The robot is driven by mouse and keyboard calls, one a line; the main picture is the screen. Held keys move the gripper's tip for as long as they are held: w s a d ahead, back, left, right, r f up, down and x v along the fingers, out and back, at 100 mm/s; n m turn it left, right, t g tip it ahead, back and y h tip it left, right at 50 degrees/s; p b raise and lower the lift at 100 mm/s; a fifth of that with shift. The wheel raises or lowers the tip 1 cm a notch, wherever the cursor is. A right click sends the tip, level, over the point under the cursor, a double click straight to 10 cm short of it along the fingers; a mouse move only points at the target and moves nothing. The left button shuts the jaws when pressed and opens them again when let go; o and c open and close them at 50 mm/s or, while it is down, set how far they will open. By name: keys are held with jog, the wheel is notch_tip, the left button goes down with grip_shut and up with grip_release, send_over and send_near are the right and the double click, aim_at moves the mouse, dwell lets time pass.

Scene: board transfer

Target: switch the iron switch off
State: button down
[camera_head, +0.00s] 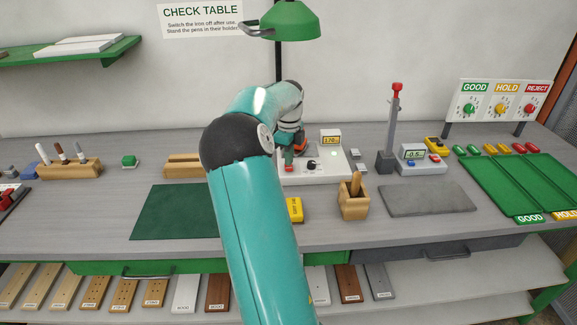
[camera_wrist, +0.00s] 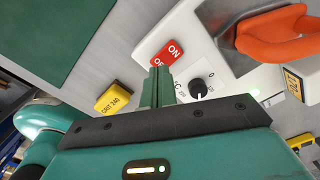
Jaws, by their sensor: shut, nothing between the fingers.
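The iron switch (camera_wrist: 167,53) is a red rocker with white lettering, "ON" on its upper right part, set in a white station (camera_wrist: 208,58). My gripper (camera_wrist: 159,70) is shut and empty. The iron's orange handle (camera_wrist: 275,33) is at the right in the wrist view.
A black knob (camera_wrist: 198,89) is right beside my fingers. A wooden holder (camera_head: 354,203) stands in front right. The dark green mat (camera_head: 172,213) is bare.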

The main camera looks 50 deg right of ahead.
aim_at(289, 168)
jog(key=shift+f, duration=1.05)
dwell(0.4)
jog(key=shift+r, duration=3.55)
